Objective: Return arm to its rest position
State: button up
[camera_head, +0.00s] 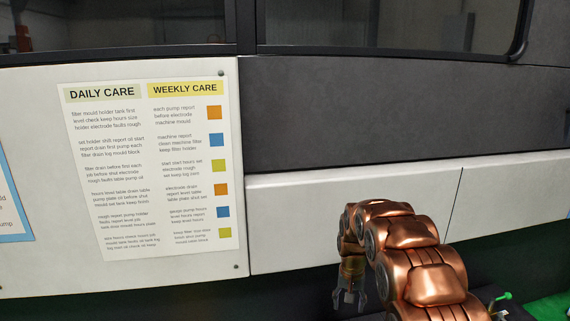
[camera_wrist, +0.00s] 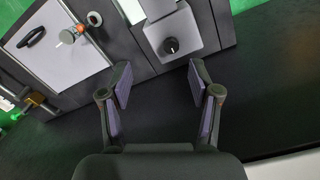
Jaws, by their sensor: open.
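A grey block with a black knob (camera_wrist: 170,45) lies beyond the fingertips. I cannot tell the exact distance between the fingers and the block.
The machine front carries a care chart (camera_head: 150,170) and a dark grey panel (camera_head: 380,115). In the wrist view a white plate (camera_wrist: 60,45) with a black handle lies at the upper left, beside a small orange-and-grey fitting (camera_wrist: 68,37). A dark bare surface (camera_wrist: 275,85) fills the right.

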jog(key=s+r+n+g, duration=0.1)
jog(key=s+r, duration=0.6)
jog(key=s, duration=0.3)
jog(key=s+r, duration=0.6)
jog(key=s, duration=0.5)
jog(key=s+r+n+g, duration=0.1)
jog(key=s+r+n, duration=0.15)
jog(key=s, duration=2.15)
jog(key=s+p+v, duration=0.2)
jog(key=p+v, duration=1)
jog(key=s+r+p+v, duration=0.1)
jog(key=s+p+v, duration=0.2)
jog(key=p+v, duration=0.9)
jog(key=shift+s+a+r+m+t, duration=0.2)
jog(key=shift+s+r+m+t, duration=0.1)
jog(key=shift+r+m, duration=0.25)
